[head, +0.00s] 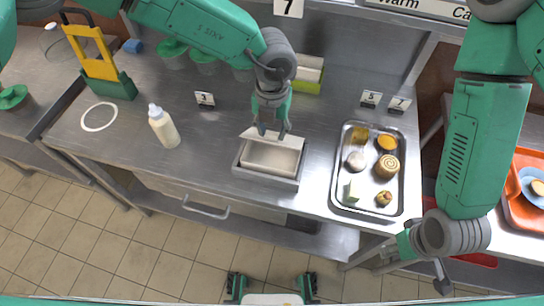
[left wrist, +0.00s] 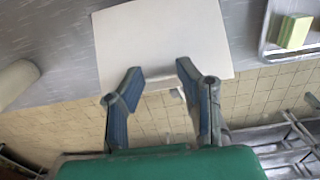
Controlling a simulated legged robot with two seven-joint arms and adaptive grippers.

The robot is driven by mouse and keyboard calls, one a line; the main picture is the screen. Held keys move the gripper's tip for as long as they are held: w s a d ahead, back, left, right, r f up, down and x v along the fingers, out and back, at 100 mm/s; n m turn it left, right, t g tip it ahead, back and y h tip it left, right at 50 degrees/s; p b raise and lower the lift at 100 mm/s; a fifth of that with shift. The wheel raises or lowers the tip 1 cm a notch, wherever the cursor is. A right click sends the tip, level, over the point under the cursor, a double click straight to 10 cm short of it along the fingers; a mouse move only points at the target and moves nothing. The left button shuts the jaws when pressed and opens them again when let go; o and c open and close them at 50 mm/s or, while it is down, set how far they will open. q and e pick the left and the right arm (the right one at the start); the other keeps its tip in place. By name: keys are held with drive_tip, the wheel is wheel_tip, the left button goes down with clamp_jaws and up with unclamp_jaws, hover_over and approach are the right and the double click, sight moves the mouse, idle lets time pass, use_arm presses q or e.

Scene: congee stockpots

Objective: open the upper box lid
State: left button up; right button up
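A grey box (head: 265,177) with a pale inner face stands near the front edge of the steel counter in the head view. A pale flat panel (head: 292,141), which looks like its lid, slants at the box's back side. The panel fills the upper middle of the left wrist view (left wrist: 160,40). My left gripper (head: 272,131) is over the panel, fingers pointing down. In the left wrist view its fingers (left wrist: 157,72) are spread with a gap between them, overlapping the panel's near edge; contact is unclear. My right gripper (head: 442,282) hangs low at the right, away from the box; its fingers are unclear.
A metal tray (head: 344,200) with several foods stands right of the box. A cream bottle (head: 163,127) and a yellow-green stand (head: 104,72) are at the left. A green-and-white container (head: 308,74) stands behind the box. Counter between bottle and box is clear.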

use_arm(q)
drive_tip(key=shift+w+r, duration=0.15)
drive_tip(key=shift+w, duration=0.05)
drive_tip(key=shift+w+d+r, duration=0.15)
drive_tip(key=shift+w+r, duration=0.05)
drive_tip(key=shift+w, duration=0.25)
drive_tip(key=shift+w+p, duration=0.1)
drive_tip(key=shift+p, duration=0.2)
drive_tip(key=shift+c, duration=0.2)
